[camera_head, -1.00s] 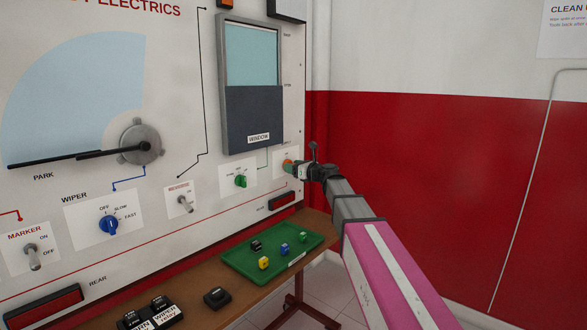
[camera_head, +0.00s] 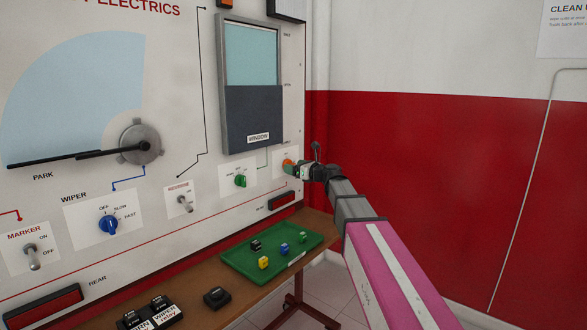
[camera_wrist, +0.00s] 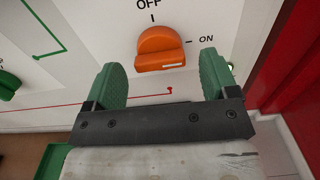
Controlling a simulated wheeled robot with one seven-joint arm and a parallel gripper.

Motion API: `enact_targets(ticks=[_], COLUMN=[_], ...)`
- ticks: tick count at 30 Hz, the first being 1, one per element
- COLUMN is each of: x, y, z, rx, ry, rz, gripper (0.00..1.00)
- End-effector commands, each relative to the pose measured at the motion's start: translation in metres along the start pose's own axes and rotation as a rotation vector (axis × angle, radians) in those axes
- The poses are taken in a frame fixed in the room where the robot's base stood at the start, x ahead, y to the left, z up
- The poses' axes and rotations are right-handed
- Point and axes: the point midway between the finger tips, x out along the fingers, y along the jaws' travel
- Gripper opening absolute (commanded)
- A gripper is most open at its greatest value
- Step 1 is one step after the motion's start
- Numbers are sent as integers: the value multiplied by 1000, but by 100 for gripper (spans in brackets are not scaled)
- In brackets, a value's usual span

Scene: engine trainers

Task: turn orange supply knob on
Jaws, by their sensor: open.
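The orange supply knob (camera_head: 287,165) is on the white panel's right edge in the head view. In the wrist view the orange knob (camera_wrist: 158,45) shows large, with OFF printed above it and ON to its right. Its raised bar lies roughly level, with a white mark on its right half, on the ON side. My gripper (camera_wrist: 160,72) is open, its two green fingers apart just below and either side of the knob, with a gap to it. In the head view my gripper (camera_head: 303,170) is right of the knob and covers part of its label.
A green knob (camera_head: 240,181) sits left of the orange one. A wooden bench (camera_head: 190,290) below carries a green tray (camera_head: 237,258) with several small coloured blocks. A red and white wall (camera_head: 430,170) stands to the right.

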Motion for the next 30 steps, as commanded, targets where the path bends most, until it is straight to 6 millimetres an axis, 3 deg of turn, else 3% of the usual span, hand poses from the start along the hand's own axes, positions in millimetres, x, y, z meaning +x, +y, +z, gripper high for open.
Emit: enact_targets(ticks=[9, 15, 30], x=[-62, -88, -97], y=[2, 1, 0], z=[0, 0, 0], rx=[0, 0, 0], ry=[0, 0, 1], rz=[-2, -1, 0], gripper=[80, 80, 80])
